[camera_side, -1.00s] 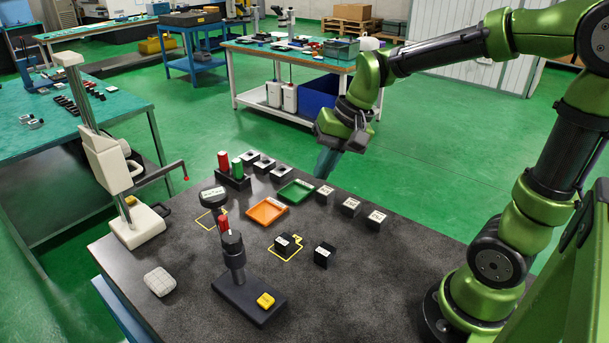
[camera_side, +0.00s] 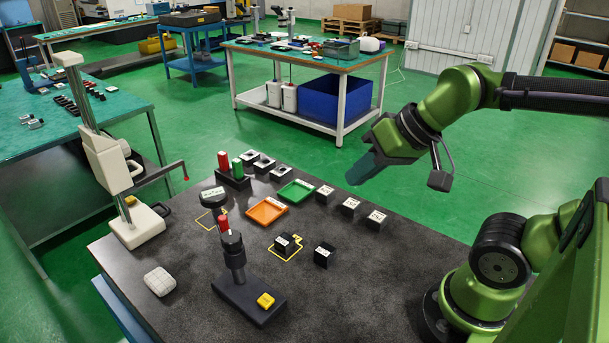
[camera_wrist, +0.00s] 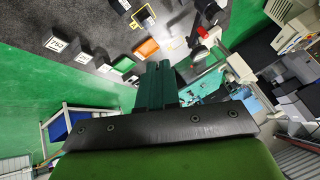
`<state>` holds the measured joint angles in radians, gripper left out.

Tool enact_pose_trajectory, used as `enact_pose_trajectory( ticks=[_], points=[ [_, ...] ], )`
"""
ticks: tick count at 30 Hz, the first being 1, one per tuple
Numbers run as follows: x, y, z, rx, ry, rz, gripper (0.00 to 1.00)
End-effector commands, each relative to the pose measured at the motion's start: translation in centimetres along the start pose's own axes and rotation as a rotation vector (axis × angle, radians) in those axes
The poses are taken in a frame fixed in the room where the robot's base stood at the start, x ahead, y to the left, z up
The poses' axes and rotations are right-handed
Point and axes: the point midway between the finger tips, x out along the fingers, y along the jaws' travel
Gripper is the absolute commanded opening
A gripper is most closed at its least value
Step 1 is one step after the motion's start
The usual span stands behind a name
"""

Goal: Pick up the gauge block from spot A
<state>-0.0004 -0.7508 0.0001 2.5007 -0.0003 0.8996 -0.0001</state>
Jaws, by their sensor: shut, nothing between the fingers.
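No label reads clearly as spot A, and I cannot tell for certain which block is the gauge block. A small black block with a white label (camera_side: 283,244) sits within a yellow outline (camera_side: 297,253) on the dark worktop. A similar black block (camera_side: 324,255) stands just to its right, outside the outline. Three more labelled black blocks (camera_side: 350,207) stand in a row near the far edge; they also show in the wrist view (camera_wrist: 83,57). My gripper (camera_side: 362,174) is shut and empty, high beyond the far edge, well apart from all blocks. Its teal fingers show together in the wrist view (camera_wrist: 157,88).
An orange tray (camera_side: 266,211) and a green tray (camera_side: 296,191) lie mid-worktop. A post stand with a red top (camera_side: 233,258), a white height stand (camera_side: 108,160) and a red-and-green cylinder rack (camera_side: 235,179) rise at left. The right front of the worktop (camera_side: 365,290) is clear.

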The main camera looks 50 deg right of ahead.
Motion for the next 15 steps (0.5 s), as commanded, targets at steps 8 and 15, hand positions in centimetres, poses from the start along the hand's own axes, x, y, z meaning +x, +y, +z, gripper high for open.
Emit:
enact_pose_trajectory(
  ticks=[8,15],
  points=[
    [0.00,0.00,-0.02,0.001,0.000,0.000,0.46],
    [0.00,0.00,-0.02,0.001,0.000,0.000,0.68]
  ],
)
